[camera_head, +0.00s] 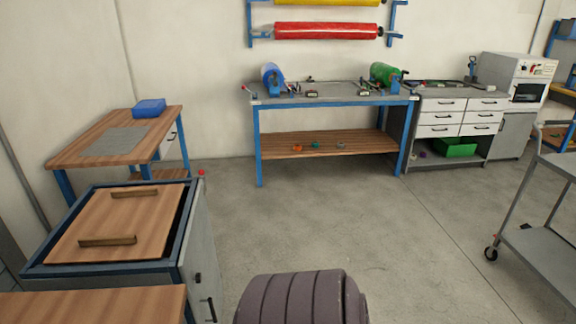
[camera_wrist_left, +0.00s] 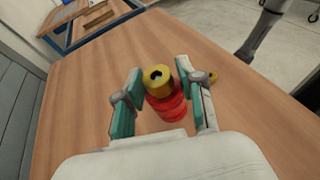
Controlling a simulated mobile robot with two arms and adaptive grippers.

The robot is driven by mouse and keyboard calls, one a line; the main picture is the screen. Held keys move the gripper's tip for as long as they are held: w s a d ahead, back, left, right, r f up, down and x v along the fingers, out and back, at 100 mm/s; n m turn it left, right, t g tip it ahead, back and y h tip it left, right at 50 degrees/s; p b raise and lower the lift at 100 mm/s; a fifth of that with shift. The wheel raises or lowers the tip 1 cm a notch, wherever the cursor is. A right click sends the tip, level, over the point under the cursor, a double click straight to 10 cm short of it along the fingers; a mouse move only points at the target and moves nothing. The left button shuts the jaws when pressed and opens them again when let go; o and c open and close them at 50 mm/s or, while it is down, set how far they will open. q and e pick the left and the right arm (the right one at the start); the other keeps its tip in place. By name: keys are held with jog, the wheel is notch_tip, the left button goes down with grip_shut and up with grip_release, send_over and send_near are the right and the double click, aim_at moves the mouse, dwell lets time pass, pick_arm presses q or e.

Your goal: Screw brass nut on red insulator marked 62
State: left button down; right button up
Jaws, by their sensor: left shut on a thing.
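In the left wrist view a yellow brass nut (camera_wrist_left: 158,77) with a dark hole is between the fingertips of my left gripper (camera_wrist_left: 159,82), which is shut on it. A ribbed red insulator (camera_wrist_left: 168,107) stands on the wooden bench top just beyond the nut, which overlaps its upper end in the picture. I cannot tell whether the nut touches it or is threaded on. No number is readable on the insulator. Neither gripper shows in the head view, and my right gripper is in neither view.
The wooden bench top (camera_wrist_left: 90,105) around is mostly bare. In the head view a blue-framed cabinet (camera_head: 120,265) with a handled wooden lid stands left, and a cart (camera_head: 540,240) right.

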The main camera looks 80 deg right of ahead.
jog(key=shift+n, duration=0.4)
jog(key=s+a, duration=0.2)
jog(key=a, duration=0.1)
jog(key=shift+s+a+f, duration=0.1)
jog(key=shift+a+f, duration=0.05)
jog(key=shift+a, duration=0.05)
pick_arm(q)
jog(key=shift+a+r, duration=0.15)
jog(key=shift+r, duration=0.05)
jog(key=s+a+n+t+y, duration=0.1)
jog(key=a+n+t, duration=0.3)
jog(key=a, duration=0.3)
jog(key=s+a+r+n+t+y, duration=0.1)
jog(key=a+n+t, duration=0.3)
jog(key=a+t, duration=0.1)
jog(key=shift+a+r+y, duration=0.3)
jog(key=shift+a, duration=0.55)
